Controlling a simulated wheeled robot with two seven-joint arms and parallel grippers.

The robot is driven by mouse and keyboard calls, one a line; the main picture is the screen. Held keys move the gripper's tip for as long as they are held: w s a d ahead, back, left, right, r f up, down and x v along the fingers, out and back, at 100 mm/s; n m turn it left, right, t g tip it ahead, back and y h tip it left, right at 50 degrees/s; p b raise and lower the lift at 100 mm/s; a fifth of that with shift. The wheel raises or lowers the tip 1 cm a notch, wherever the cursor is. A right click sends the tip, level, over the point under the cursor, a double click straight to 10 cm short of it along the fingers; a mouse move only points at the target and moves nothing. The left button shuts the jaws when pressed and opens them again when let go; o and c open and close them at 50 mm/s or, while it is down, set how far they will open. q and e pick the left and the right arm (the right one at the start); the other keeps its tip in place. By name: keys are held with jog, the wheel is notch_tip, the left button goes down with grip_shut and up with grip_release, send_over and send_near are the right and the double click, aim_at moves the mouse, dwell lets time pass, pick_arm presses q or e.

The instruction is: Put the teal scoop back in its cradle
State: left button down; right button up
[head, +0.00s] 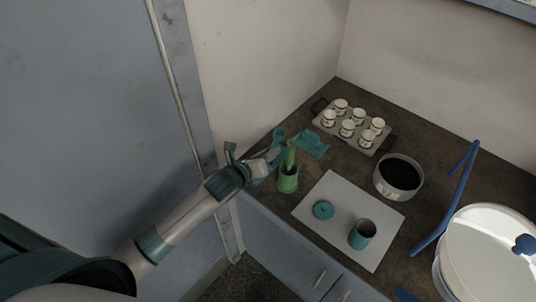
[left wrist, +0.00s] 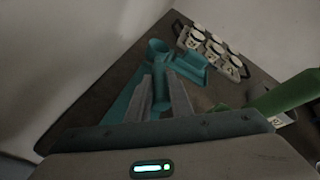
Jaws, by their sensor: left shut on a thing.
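The teal scoop (head: 279,134) is in my left gripper (head: 266,160), which is shut on its handle. In the left wrist view the scoop's round bowl (left wrist: 157,48) shows just beyond the fingertips (left wrist: 162,92). The teal cradle (head: 312,144) stands on the dark counter, to the right of the scoop in the head view. In the left wrist view the cradle (left wrist: 190,69) appears just behind and right of the scoop. I cannot tell whether scoop and cradle touch. My right gripper is not in view.
A green cup (head: 288,181) with a green-handled tool stands close beside my left gripper. A tray (head: 326,123) of several white jars is behind the cradle. A pale mat (head: 340,195) holds a teal jar (head: 362,234) and lid (head: 323,209).

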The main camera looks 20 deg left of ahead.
pick_arm(q)
jog(key=shift+s+r, duration=0.1)
jog(key=shift+f, duration=0.55)
jog(key=c, duration=1.6)
grip_release()
jog(key=shift+f, duration=0.1)
